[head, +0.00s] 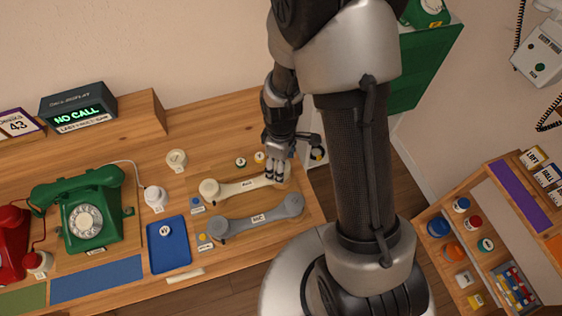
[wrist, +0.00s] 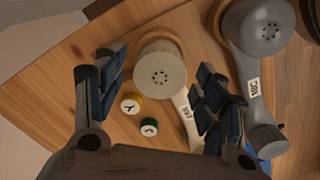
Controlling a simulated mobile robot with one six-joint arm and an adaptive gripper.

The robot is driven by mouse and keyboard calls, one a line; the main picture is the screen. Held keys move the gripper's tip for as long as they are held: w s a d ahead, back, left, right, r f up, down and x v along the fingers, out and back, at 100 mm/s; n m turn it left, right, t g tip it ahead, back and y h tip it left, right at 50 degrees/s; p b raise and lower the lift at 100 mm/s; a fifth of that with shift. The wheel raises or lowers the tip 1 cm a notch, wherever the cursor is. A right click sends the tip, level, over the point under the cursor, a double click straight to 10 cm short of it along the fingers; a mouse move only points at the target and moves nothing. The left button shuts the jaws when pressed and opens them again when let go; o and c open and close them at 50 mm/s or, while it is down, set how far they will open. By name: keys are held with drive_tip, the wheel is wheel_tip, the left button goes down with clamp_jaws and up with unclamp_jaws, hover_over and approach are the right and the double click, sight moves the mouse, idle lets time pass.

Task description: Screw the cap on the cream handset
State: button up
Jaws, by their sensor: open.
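The cream handset (head: 233,188) lies on the wooden desk, its right end close to my gripper (head: 278,160). The gripper is open and holds nothing. A white-topped cap with a yellow rim (wrist: 131,103) and one with a dark green rim (wrist: 149,127) lie beside the handset, apart from it.
A grey handset (head: 262,216) lies parallel in front of the cream one. A blue tray (head: 182,253) holds a small white round piece (head: 165,230). A green telephone (head: 90,210) stands left. A cream round part (head: 176,159) stands behind. The desk's right edge is close to my gripper.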

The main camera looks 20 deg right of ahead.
idle(0.4)
wheel_tip(320, 180, up, 7)
drive_tip(key=p, duration=0.5)
drive_tip(key=shift+p, duration=0.3)
